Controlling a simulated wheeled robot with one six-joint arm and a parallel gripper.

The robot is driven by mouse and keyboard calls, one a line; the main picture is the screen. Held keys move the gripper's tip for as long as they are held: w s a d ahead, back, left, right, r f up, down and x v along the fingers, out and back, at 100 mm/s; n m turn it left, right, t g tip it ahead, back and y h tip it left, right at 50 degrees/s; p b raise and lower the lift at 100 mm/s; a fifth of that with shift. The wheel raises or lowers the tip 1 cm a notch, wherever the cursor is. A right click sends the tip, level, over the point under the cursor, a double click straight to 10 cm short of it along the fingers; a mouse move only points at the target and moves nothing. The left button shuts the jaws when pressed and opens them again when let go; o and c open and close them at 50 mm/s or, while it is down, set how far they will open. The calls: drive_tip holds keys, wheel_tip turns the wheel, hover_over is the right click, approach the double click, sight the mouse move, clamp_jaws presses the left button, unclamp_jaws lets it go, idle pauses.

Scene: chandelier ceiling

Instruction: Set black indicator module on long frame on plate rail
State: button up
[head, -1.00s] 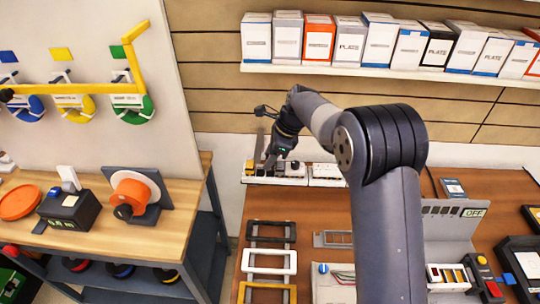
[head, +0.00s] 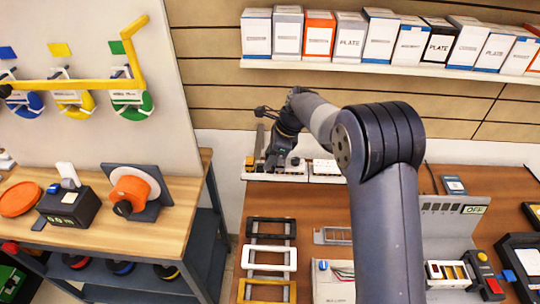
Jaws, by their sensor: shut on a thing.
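My gripper (head: 272,161) is at the far end of the arm, low over a white tray (head: 326,179) of small modules at the back of the brown bench. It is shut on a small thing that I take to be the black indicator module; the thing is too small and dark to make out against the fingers. Long frames lie one behind another on a grey rail nearer to me: a black frame (head: 270,220), a white frame (head: 292,259) and a yellow frame (head: 292,294). They are well apart from the gripper.
Boxes (head: 380,38) line a wall shelf above the arm. A grey stand with an OFF display (head: 473,210) is at the right. A gap separates table and bench.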

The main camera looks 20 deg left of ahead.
drive_tip(key=shift+f, duration=0.3)
drive_tip(key=shift+f, duration=0.3)
drive_tip(key=shift+f, duration=0.15)
idle(0.7)
drive_tip(key=o, duration=1)
drive_tip(key=shift+o, duration=0.2)
drive_tip(key=shift+r+p, duration=1.75)
drive_tip(key=shift+r, duration=1.3)
